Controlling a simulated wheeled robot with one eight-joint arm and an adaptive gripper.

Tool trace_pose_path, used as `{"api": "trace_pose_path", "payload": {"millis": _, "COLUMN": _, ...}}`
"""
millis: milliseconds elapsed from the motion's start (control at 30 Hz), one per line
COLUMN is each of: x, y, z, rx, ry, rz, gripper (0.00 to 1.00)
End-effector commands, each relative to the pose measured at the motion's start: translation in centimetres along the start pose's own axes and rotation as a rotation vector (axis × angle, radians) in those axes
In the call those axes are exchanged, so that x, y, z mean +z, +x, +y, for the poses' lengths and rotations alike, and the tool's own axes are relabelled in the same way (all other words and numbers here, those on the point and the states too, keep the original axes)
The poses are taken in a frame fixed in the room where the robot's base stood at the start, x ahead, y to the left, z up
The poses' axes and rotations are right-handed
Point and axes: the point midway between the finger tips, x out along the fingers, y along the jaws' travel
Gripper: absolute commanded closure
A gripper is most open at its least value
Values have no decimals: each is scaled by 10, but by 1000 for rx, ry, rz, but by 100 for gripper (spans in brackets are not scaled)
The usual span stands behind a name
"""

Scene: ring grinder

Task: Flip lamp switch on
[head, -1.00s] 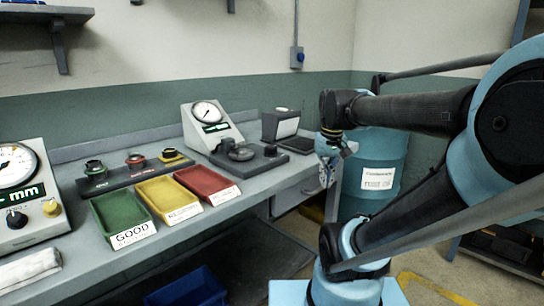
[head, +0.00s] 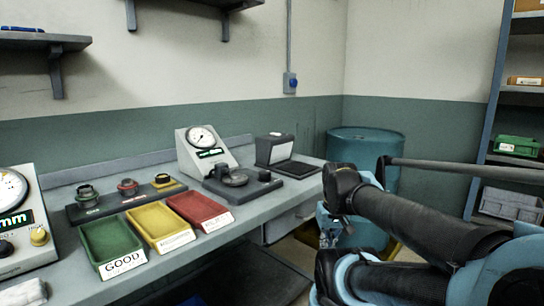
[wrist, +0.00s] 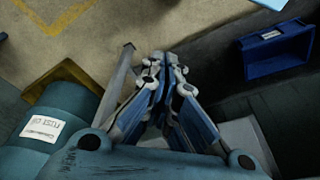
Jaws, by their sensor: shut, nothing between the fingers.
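A grey switch box with a blue front (head: 290,83) is fixed to the back wall at the foot of a thin vertical conduit. It is the only switch-like thing I see on the wall; its position is too small to read. No lamp is clearly visible. My gripper (head: 335,232) is at the right end of the bench, well below and to the right of the box, and partly hidden by my arm. In the wrist view my gripper (wrist: 163,62) points at the floor with its fingers together and nothing between them.
The bench holds green (head: 108,244), yellow (head: 160,224) and red (head: 200,209) trays, a dial gauge (head: 206,150) and a dark box device (head: 282,150). A blue drum (head: 366,148) stands behind my arm. A blue bin (wrist: 277,50) shows below. The wall around the box is clear.

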Motion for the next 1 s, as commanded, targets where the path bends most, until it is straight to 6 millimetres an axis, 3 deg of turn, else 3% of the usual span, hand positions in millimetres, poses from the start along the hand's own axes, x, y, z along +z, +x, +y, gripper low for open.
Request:
{"api": "trace_pose_path", "payload": {"millis": 367, "x": -106, "y": -84, "z": -24, "rx": -123, "ry": -169, "rz": 81, "gripper": 100}}
{"api": "trace_pose_path", "payload": {"millis": 1000, "x": -314, "y": -222, "z": -54, "rx": -293, "ry": -463, "rz": 313, "gripper": 100}}
